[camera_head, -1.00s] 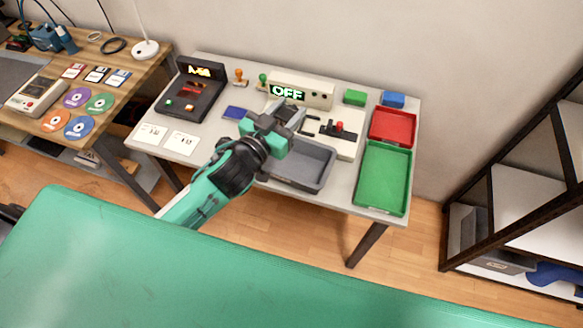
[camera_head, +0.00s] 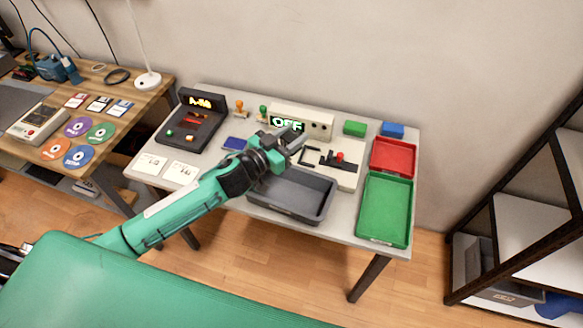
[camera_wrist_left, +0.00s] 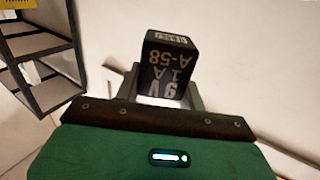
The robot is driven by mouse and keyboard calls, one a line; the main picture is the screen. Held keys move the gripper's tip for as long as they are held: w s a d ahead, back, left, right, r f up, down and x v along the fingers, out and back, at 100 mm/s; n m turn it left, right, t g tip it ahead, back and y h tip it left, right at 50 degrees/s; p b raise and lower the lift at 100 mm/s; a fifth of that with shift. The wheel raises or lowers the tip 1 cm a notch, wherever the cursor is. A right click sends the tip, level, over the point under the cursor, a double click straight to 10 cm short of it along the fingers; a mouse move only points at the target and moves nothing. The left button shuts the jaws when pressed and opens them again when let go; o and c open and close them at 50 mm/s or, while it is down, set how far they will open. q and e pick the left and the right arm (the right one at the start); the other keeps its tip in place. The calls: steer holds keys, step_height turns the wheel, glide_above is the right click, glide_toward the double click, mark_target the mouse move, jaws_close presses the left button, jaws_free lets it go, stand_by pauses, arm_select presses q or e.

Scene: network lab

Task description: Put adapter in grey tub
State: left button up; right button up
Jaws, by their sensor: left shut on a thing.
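The adapter (camera_wrist_left: 166,62) is a black block with pale print reading "9V 1A A-58". In the left wrist view it sits between the two fingers of my left gripper (camera_wrist_left: 165,92), which is shut on it. In the head view my left gripper (camera_head: 297,142) is above the table, just behind the grey tub (camera_head: 285,214). The adapter cannot be made out clearly there. The tub is an open, shallow dark grey tray at the table's front edge. My left arm covers its left rear part, and its visible floor looks empty. My right gripper is not in view.
A green tray (camera_head: 385,212) and a red tray (camera_head: 393,158) stand right of the tub. A beige box reading "OFF" (camera_head: 318,125) and a panel with a red knob (camera_head: 340,158) are behind. A black console (camera_head: 190,125) and white cards (camera_head: 150,164) lie left.

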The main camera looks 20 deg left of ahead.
arm_select(q)
step_height(320, 180, down, 12)
steer(key=shift+r+b, duration=0.15)
steer(key=shift+b, duration=0.25)
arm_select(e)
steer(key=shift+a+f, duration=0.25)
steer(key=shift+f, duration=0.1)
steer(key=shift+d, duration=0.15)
arm_select(q)
steer(key=shift+f+b, duration=0.35)
steer(key=shift+f, duration=0.25)
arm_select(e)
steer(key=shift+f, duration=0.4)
arm_select(q)
steer(key=o, duration=1.1)
steer(key=shift+c, duration=0.2)
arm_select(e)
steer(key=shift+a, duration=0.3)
